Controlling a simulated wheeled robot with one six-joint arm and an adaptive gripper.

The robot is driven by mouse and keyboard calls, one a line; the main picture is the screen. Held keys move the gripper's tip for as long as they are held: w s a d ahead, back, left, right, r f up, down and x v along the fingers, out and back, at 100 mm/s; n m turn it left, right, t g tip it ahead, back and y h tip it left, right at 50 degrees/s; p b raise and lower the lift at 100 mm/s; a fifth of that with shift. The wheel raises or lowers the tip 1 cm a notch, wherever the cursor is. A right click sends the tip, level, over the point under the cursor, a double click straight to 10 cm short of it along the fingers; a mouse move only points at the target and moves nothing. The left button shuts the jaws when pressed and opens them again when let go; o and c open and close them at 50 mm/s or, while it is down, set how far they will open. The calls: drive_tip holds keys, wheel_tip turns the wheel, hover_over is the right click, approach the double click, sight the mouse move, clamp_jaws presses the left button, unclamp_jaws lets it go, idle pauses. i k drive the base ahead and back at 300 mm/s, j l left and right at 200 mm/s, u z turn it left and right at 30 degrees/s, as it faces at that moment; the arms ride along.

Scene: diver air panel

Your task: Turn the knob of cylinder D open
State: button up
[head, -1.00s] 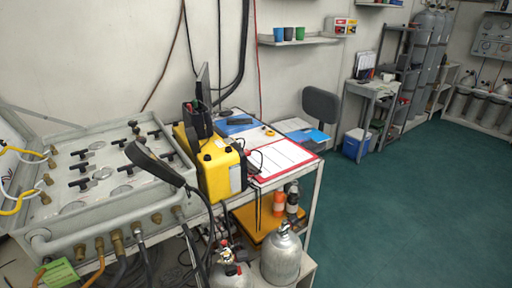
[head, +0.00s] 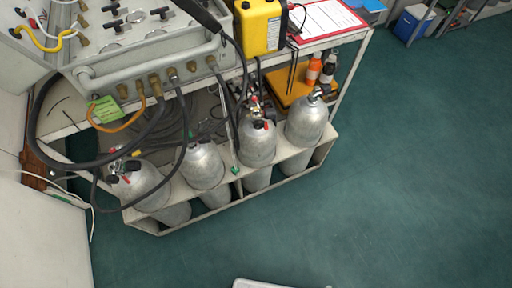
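Several silver cylinders stand upright in a row in a low rack in the head view. The leftmost cylinder (head: 146,186) has a valve with black knobs and a hose at its top. The second cylinder (head: 203,168) has a small green part near its top. The third cylinder (head: 257,148) has a valve with black and red parts. The rightmost cylinder (head: 306,126) has a grey-black valve (head: 319,93) on top. No letter is readable, so I cannot tell which is cylinder D or whether its knob is open. My gripper is not in view.
The air panel (head: 150,40) with black T-handles and hose fittings sits above the rack (head: 225,201). Dark hoses hang in front of the left cylinders. A yellow box (head: 258,27) and red-edged clipboard (head: 325,20) sit on the bench. The green floor (head: 400,190) is clear at right.

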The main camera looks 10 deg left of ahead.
sight(269, 113)
drive_tip(key=i+l, duration=1.25)
drive_tip(key=l, duration=0.2)
drive_tip(key=i+l+u, duration=0.35)
drive_tip(key=l, duration=0.25)
drive_tip(key=i+l+u, duration=0.35)
drive_tip(key=l, duration=0.4)
drive_tip(key=u, duration=1.45)
drive_tip(key=l+u, duration=0.2)
drive_tip(key=u, duration=0.15)
drive_tip(key=k+l+u, duration=0.15)
drive_tip(key=u, duration=0.2)
